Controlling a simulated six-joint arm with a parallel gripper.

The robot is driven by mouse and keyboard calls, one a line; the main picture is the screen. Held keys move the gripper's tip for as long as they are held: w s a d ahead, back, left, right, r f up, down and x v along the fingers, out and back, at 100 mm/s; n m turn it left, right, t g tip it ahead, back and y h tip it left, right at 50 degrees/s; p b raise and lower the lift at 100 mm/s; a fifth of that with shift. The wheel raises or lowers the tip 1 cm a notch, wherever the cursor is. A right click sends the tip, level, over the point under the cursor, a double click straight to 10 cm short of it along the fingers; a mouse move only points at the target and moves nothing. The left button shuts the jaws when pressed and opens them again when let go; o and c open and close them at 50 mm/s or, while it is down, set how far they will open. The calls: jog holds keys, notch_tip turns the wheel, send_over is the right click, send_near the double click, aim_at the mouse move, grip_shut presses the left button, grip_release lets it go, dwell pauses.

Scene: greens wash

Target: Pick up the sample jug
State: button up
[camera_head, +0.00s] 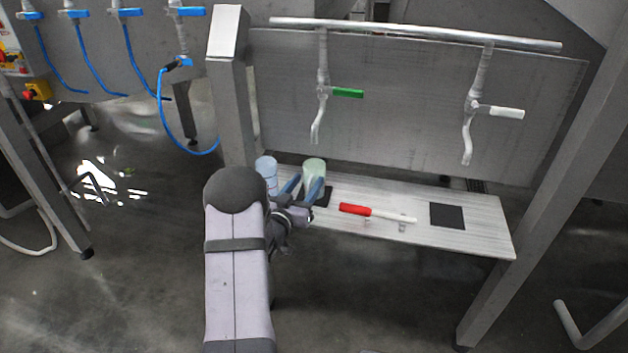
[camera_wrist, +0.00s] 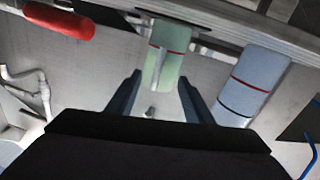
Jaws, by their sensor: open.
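A pale green jug (camera_head: 314,167) with a red line stands at the left part of the bench shelf. It also shows in the wrist view (camera_wrist: 175,60), with a pale handle on the side facing me. A pale blue vessel (camera_head: 265,166) stands to its left; it shows right of the green jug in the wrist view (camera_wrist: 252,82). No label tells which is the sample jug. My gripper (camera_head: 303,184) is open, its blue fingers pointing at the green jug. In the wrist view my gripper (camera_wrist: 159,78) has its fingertips either side of the jug's handle, apart from it.
A red-handled tool (camera_head: 356,209) lies on the shelf (camera_head: 475,235) right of the jug. A dark square pad (camera_head: 447,215) lies further right. Taps with green (camera_head: 348,93) and white (camera_head: 507,113) levers hang above. A steel post (camera_head: 232,100) stands behind the blue vessel.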

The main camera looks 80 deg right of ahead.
jog(key=shift+d, duration=0.15)
grip_shut()
jog(key=shift+r, duration=0.1)
dwell(0.3)
jog(key=shift+r+b, duration=0.35)
jog(key=shift+r, duration=0.6)
jog(key=w+a+r+b, duration=0.1)
jog(key=a+b, duration=0.1)
jog(key=a, duration=0.7)
jog(key=w+a+r+b, duration=0.1)
jog(key=w+a+b, duration=0.1)
jog(key=a, duration=0.7)
jog(key=s+d+f+m+b, duration=0.1)
jog(key=s+d+b, duration=0.3)
jog(key=d, duration=0.9)
jog(key=shift+s+d+f, duration=0.4)
jog(key=shift+s+f, duration=0.15)
jog(key=shift+s, duration=0.35)
